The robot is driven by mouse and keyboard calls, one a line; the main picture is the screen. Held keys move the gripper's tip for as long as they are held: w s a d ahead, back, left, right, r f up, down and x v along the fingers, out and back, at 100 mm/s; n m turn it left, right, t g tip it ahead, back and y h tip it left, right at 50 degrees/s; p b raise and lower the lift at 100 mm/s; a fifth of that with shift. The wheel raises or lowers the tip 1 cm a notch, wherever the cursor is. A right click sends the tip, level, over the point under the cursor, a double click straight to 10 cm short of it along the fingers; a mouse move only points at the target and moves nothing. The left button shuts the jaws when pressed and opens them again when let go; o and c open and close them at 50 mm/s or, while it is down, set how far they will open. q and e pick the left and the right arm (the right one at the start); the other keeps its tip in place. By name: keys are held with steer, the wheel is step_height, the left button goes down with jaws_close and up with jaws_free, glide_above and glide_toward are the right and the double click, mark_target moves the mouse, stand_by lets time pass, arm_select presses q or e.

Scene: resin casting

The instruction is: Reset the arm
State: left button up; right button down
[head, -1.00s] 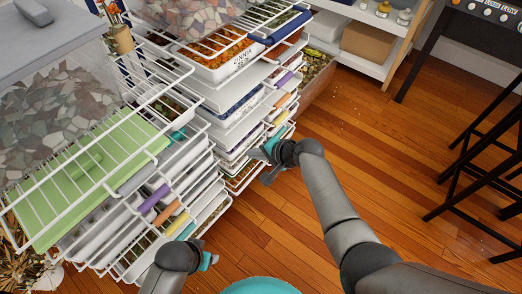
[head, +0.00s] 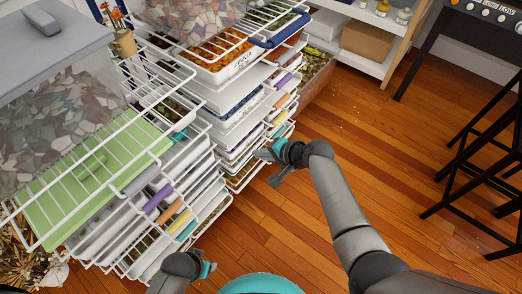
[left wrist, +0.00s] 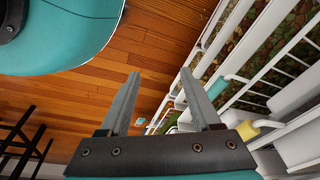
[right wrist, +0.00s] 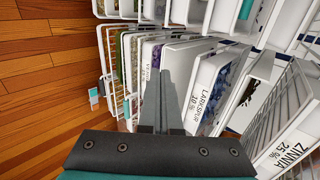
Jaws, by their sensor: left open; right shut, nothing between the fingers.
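My right gripper (head: 268,167) is in front of the right rack of trays in the head view, apart from it as far as I can tell. In the right wrist view its two fingers (right wrist: 167,85) are together with nothing between them. My left gripper (head: 208,270) is low in the head view, near the front of the left rack. In the left wrist view its fingers (left wrist: 168,90) stand apart and empty, beside the rack's trays.
The left wire rack (head: 120,190) holds a green board (head: 60,208) and a clear bin of shards (head: 60,115). The right rack (head: 222,72) holds labelled white trays. A black stool (head: 470,170) stands at right. The wooden floor (head: 380,150) between is open.

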steer(key=s+d+f+n+g+h+p, duration=0.25)
steer(key=s+d+f+h, duration=0.25)
steer(key=s+d+f, duration=0.9)
arm_select(q)
steer(key=s+a+f+p, duration=0.3)
steer(key=s+a, duration=0.3)
steer(key=s, duration=0.3)
steer(key=shift+f+y, duration=0.3)
steer(key=shift+f, duration=0.45)
arm_select(e)
steer(key=s+d+f+n+h, duration=0.1)
steer(key=s+d+f+n, duration=0.1)
steer(key=s, duration=0.5)
steer(key=s+d+f+n+h, duration=0.1)
steer(key=s+d+f+n, duration=0.1)
steer(key=s+d, duration=0.3)
steer(key=s+d+f+n+h, duration=0.1)
steer(key=s+d+f+n, duration=0.1)
steer(key=s, duration=0.8)
steer(key=shift+d+n+g, duration=0.35)
steer(key=shift+d+n, duration=0.2)
steer(key=shift+d, duration=0.45)
arm_select(q)
steer(key=shift+a, duration=0.1)
arm_select(e)
steer(key=shift+f, duration=0.1)
